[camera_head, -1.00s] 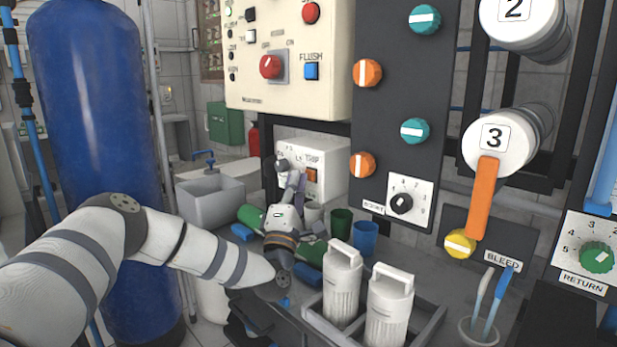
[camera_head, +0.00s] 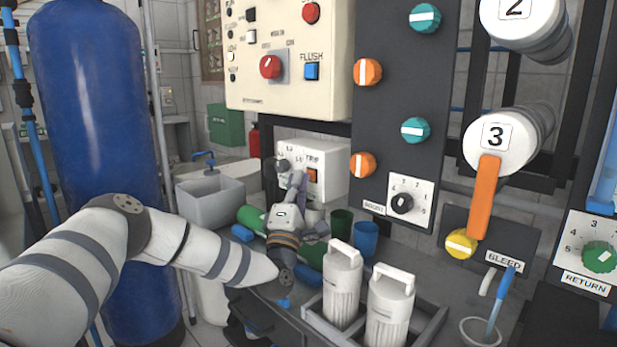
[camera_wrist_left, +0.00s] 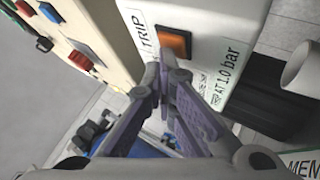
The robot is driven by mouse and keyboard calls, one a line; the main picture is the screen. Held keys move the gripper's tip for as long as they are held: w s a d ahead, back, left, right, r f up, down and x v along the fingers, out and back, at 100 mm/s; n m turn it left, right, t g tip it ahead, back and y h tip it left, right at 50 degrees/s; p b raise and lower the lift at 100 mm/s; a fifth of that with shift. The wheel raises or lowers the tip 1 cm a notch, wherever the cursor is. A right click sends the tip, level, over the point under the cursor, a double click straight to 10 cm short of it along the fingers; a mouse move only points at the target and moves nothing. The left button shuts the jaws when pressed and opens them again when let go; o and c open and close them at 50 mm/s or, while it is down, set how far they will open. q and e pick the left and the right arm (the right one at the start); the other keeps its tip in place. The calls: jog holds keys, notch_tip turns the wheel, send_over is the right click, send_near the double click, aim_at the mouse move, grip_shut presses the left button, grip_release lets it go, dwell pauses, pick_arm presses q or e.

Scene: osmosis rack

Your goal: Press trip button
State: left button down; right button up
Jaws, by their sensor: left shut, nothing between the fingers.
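The trip button is an orange square (camera_head: 313,176) on the front of a white box (camera_head: 333,158) labelled TRIP, below the large cream control panel. In the left wrist view the orange trip button (camera_wrist_left: 174,44) sits just beyond my fingertips, next to the printed word TRIP. My left gripper (camera_head: 297,182) is shut and empty, in front of the white box and slightly left of the button. In the left wrist view its closed fingertips (camera_wrist_left: 160,66) point close to the button's lower left; I cannot tell whether they touch the box. My right gripper is not in view.
A cream panel (camera_head: 335,95) with a red knob and blue FLUSH button hangs above. Green and blue cups (camera_head: 364,238) and white filter housings (camera_head: 343,285) stand on the grey bench to the right.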

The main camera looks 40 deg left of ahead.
pick_arm(q)
jog(key=shift+s+p, duration=0.45)
jog(key=shift+s, duration=0.4)
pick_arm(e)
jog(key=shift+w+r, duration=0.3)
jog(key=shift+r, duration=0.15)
pick_arm(q)
jog(key=shift+a, duration=0.1)
jog(key=s+p, duration=0.2)
jog(key=s, duration=0.3)
jog(key=shift+a, duration=0.2)
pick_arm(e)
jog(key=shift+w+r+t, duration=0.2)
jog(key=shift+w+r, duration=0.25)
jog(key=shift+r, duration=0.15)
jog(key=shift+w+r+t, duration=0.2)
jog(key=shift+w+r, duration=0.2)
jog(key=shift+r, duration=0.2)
